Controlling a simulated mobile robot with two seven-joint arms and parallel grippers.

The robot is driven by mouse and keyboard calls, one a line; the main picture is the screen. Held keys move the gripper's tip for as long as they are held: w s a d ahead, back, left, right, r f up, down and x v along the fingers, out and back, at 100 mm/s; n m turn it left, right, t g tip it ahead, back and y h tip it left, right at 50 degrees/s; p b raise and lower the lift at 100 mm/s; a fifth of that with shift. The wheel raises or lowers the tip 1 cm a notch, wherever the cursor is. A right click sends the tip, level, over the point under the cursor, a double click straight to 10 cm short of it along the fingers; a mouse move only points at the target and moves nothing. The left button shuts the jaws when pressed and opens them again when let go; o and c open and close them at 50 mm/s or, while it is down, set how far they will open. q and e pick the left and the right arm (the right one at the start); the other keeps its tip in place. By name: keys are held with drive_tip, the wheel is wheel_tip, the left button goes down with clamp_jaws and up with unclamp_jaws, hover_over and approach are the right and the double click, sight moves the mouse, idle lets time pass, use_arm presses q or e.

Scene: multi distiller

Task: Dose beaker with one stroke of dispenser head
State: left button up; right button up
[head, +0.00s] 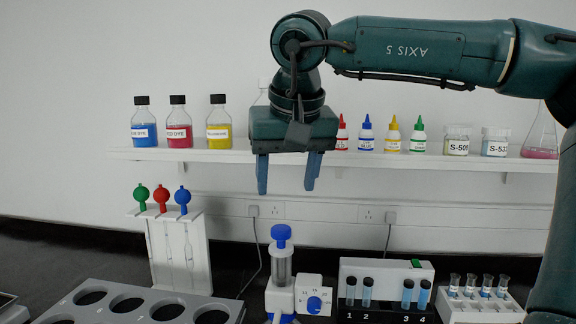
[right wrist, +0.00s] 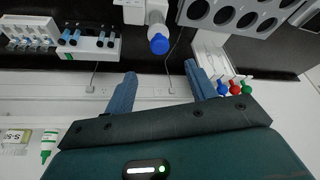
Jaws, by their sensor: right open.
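The dispenser (head: 280,270) stands on the black bench, with a blue head (head: 281,234) on top of a clear barrel and a white body with a blue knob. In the right wrist view the blue head (right wrist: 159,44) lies beyond the fingertips, between and above them. My right gripper (head: 288,190) is open and empty, pointing down, above the dispenser and apart from it. Its fingers also show in the right wrist view (right wrist: 160,80). I cannot make out a beaker under the dispenser; the lower part is cut off by the frame. My left gripper is not in view.
A grey rack with round holes (head: 60,296) lies left of the dispenser. A pipette stand (head: 205,255) with coloured bulbs is behind it. A tube block (head: 386,272) and a vial rack (head: 480,305) stand to the right. A shelf (head: 225,155) with bottles runs behind my gripper.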

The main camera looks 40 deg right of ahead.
sight(281, 228)
drive_tip(key=x, duration=1.1)
drive_tip(key=shift+w+f, duration=0.1)
drive_tip(key=shift+f, duration=0.2)
drive_tip(key=shift+c, duration=0.4)
drive_tip(key=c, duration=1)
drive_tip(key=shift+o, duration=0.2)
drive_tip(key=shift+r, duration=0.1)
